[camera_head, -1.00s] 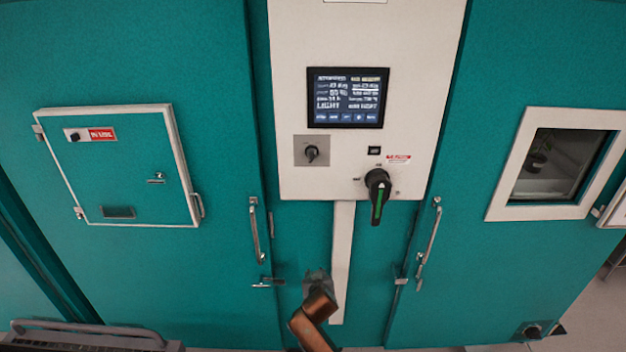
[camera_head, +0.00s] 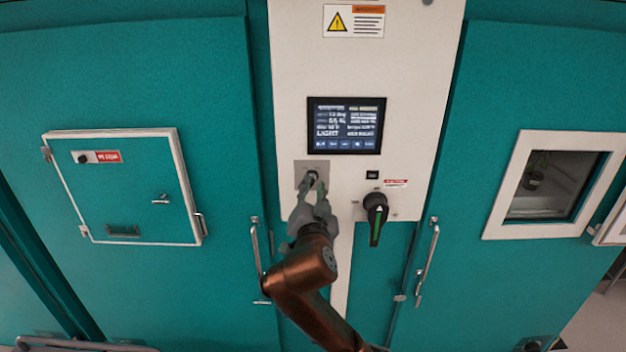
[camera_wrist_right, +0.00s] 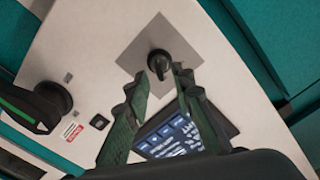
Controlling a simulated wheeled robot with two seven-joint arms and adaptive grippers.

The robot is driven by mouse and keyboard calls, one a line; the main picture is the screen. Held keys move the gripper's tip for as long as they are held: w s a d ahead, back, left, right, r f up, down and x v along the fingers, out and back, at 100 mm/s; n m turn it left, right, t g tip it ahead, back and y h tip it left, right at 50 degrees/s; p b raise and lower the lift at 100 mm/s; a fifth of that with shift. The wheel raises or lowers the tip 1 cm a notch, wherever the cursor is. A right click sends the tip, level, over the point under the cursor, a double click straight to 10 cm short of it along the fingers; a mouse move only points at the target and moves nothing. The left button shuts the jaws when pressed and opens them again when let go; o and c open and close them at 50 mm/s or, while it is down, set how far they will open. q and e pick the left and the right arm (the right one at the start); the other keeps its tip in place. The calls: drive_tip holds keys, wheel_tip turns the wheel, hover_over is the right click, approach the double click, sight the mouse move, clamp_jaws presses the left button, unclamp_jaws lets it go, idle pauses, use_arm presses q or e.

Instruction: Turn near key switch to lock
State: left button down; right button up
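The key switch (camera_head: 312,176) is a small black knob on a square grey plate at the lower left of the white control panel. In the right wrist view the black knob (camera_wrist_right: 159,63) stands out from its grey plate. My right gripper (camera_head: 314,185) is in front of the plate in the head view. In the right wrist view its two green fingers (camera_wrist_right: 158,80) are apart, with their tips close to the knob. I cannot tell whether they touch it. My left gripper is not in view.
A large black rotary handle (camera_head: 376,210) with a green stripe sits right of the switch. A display screen (camera_head: 346,125) is above. Door handles (camera_head: 428,262) flank the panel, and a windowed door (camera_head: 553,186) is at right.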

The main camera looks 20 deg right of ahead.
sight(312, 181)
drive_tip(key=shift+x, duration=1.4)
drive_tip(key=shift+c, duration=0.2)
clamp_jaws()
